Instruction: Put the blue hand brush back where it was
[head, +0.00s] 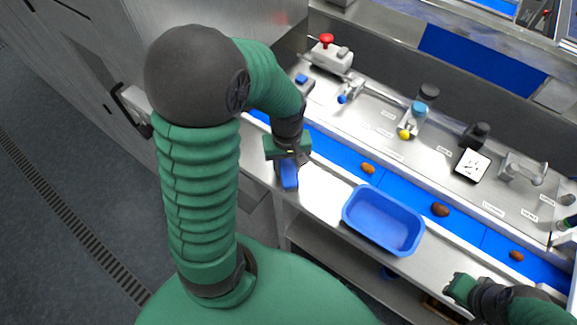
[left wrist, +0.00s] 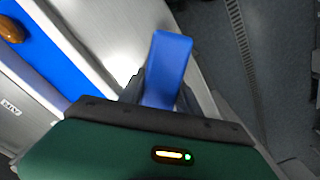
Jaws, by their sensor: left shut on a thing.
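The blue hand brush (head: 289,175) is held in my left gripper (head: 286,160), which is shut on it, over the left end of the steel counter in the head view. In the left wrist view the blue brush (left wrist: 168,62) sticks out between the dark fingers of my left gripper (left wrist: 160,95). The lower part of the brush is hidden, so I cannot tell whether it touches the counter. My right gripper (head: 457,288) is at the lower right, in front of the counter; its finger gap is not clear.
A blue tray (head: 384,219) stands on the counter right of the brush. Behind it runs a blue belt (head: 406,186) with several brown dates. A labelled ledge beyond holds a red-button box (head: 330,54), small fixtures and a white card (head: 472,165). A shelf lies below the counter.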

